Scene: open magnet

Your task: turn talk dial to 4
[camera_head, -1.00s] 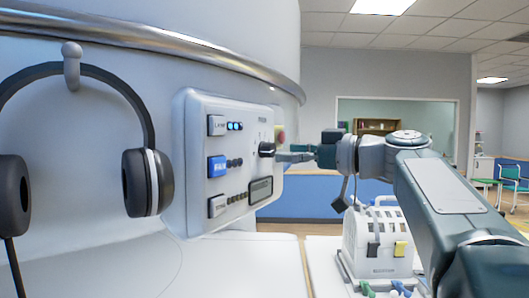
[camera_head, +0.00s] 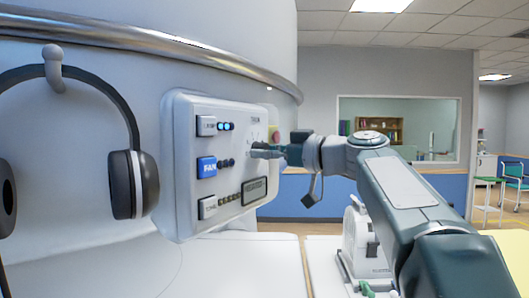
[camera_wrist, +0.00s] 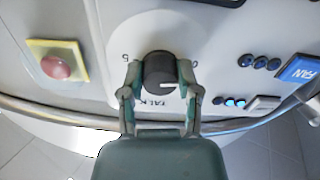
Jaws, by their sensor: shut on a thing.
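The talk dial (camera_wrist: 159,71) is a round black knob with a white pointer line on the wall panel. It shows in the wrist view, where the picture is upside down. The pointer line points to the right, below the right-hand numeral, which looks like 0 or 6. A 5 is printed on the left, and the word TALK lies below the dial. My gripper (camera_wrist: 160,76) is shut on the dial, one finger on each side. In the head view my gripper (camera_head: 262,150) reaches the panel from the right and hides the dial.
The white panel (camera_head: 178,135) carries a blue FAN button (camera_head: 207,167), other buttons and a small display (camera_head: 254,190). A red button (camera_wrist: 56,67) sits beside the dial. Headphones (camera_head: 132,185) hang on the left. A white device (camera_head: 366,240) stands below my arm.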

